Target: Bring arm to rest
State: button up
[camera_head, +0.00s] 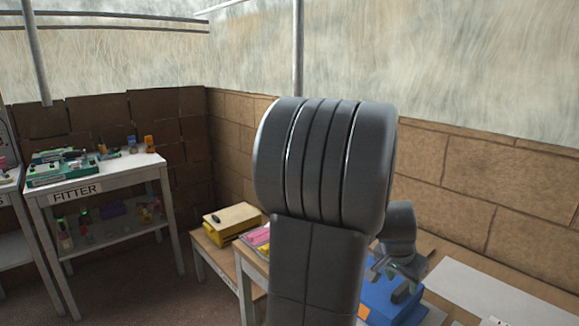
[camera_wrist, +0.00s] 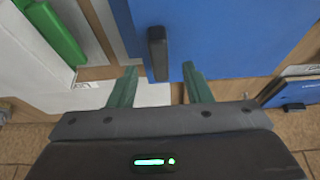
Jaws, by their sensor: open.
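My gripper (camera_head: 389,282) is at the lower right of the head view, above a blue object (camera_head: 380,302) on the bench. My large grey arm link stands in front and hides part of the bench. In the wrist view my gripper (camera_wrist: 159,70) is open, with its two green fingers apart. A dark upright bar (camera_wrist: 157,50) on the blue surface (camera_wrist: 230,35) shows in the gap beyond the fingertips. The fingers do not appear to hold it; I cannot tell how far off it is.
A white table marked FITTER (camera_head: 75,190) stands at the left with several small items. A yellow box (camera_head: 232,217) sits on a low wooden table in the middle. A brick wall (camera_head: 480,185) runs behind the bench. A green object (camera_wrist: 55,35) lies left in the wrist view.

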jog(key=v, duration=1.1)
jog(key=x, duration=1.4)
notch_tip(320, 180, up, 3)
jog(key=p, duration=0.2)
jog(key=shift+r+p, duration=0.2)
jog(key=shift+p, duration=0.2)
notch_tip(320, 180, up, 7)
jog(key=p, duration=0.6)
jog(key=shift+p, duration=0.4)
jog(key=shift+f, duration=0.15)
jog(key=shift+a, duration=0.1)
